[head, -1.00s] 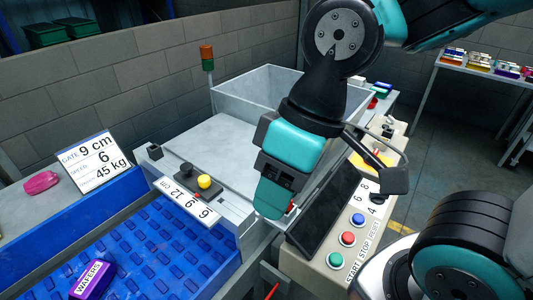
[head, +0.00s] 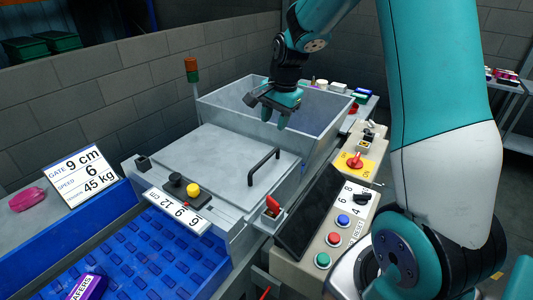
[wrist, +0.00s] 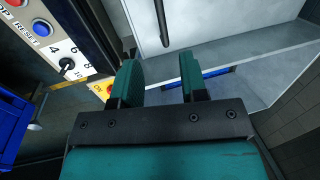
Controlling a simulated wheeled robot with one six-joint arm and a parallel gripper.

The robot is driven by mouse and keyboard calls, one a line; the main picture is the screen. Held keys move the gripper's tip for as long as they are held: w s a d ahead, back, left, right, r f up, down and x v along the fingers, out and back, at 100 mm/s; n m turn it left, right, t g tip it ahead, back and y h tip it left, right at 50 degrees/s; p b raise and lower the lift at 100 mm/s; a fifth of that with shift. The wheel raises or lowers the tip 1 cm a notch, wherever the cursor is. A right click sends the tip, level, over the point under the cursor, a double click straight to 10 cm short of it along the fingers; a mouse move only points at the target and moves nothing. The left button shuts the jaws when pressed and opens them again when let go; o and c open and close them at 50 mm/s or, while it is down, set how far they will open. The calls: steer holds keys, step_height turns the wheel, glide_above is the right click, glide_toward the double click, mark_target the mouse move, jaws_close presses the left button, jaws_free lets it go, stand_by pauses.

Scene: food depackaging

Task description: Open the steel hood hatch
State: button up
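The steel hood hatch (head: 205,165) is a flat grey panel on top of the machine and lies shut. Its black bar handle (head: 264,167) stands along its right side. In the wrist view the handle (wrist: 162,22) shows at the top, beyond my fingertips, on the pale hatch surface (wrist: 195,15). My gripper (head: 275,116) is over the open hopper behind the hatch, apart from the handle. In the wrist view my gripper (wrist: 160,65) has its two teal fingers spread with nothing between them.
The grey hopper (head: 225,93) stands behind the hatch. A control panel (head: 325,238) with buttons and a dark screen (head: 308,212) runs along the right. A signal light (head: 192,68) stands at the back left.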

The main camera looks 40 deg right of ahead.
mark_target(266, 158)
steer(key=f, duration=0.4)
steer(key=w+f+p, duration=0.1)
steer(key=f, duration=0.3)
steer(key=w+a+f+p, duration=0.1)
steer(key=f, duration=0.3)
steer(key=shift+w+f, duration=0.15)
steer(key=shift+f, duration=0.25)
jaws_close()
